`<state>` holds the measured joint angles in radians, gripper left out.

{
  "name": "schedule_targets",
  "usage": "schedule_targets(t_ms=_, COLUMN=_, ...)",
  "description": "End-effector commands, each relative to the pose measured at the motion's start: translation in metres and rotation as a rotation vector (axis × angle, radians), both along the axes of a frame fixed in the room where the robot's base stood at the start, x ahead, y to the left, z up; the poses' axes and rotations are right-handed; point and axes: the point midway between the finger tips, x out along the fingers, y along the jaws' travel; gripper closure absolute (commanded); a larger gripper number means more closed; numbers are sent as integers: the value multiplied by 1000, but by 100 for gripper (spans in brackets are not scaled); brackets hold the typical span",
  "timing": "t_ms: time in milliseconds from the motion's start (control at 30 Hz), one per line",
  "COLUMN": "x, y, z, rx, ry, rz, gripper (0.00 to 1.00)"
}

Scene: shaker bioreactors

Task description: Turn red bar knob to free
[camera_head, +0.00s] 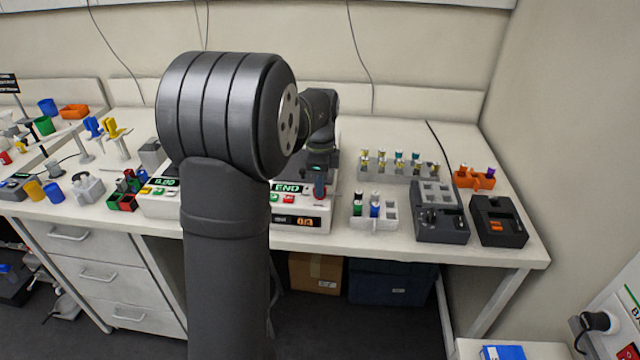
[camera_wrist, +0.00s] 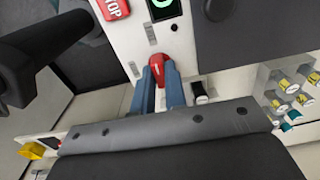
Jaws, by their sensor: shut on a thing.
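The red bar knob (camera_wrist: 158,58) shows in the wrist view on the white front panel of a shaker. It stands beside a red STOP button (camera_wrist: 114,8) and a dark display with a green mark (camera_wrist: 165,7). My gripper (camera_wrist: 161,72) has its two blue fingers on either side of the knob, shut on it. The fingers cover the knob's lower part. In the head view, my gripper (camera_head: 320,188) is at the right end of the panel of the shaker (camera_head: 322,213), whose display reads END (camera_head: 287,188). My arm hides much of the shaker there.
Right of the shaker are a white rack with vials (camera_head: 389,212), a grey vial rack (camera_head: 425,175), dark devices (camera_head: 440,225) and an orange holder (camera_head: 475,178). Another shaker (camera_head: 162,205) stands to the left, partly behind my arm. The front bench edge is close below.

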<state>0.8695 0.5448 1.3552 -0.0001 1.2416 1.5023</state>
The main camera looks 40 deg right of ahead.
Motion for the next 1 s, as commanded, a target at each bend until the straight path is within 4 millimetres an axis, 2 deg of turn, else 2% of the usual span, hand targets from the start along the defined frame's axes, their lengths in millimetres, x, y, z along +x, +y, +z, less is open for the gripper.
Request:
schedule_targets(t_ms=167, x=0, y=0, z=0, rx=1, ry=-1, rz=-1, gripper=100)
schedule_targets(t_ms=200, x=0, y=0, z=0, rx=1, ry=-1, rz=-1, gripper=86)
schedule_targets(t_ms=300, x=0, y=0, z=0, rx=1, ry=-1, rz=0, gripper=67)
schedule_targets(t_ms=667, x=0, y=0, z=4, rx=-1, ry=-1, rz=0, gripper=66)
schedule_targets(t_ms=767, x=0, y=0, z=15, rx=-1, ry=-1, rz=0, gripper=66)
schedule_targets(t_ms=1000, x=1, y=-1, z=69, rx=-4, ry=-4, rz=0, gripper=66)
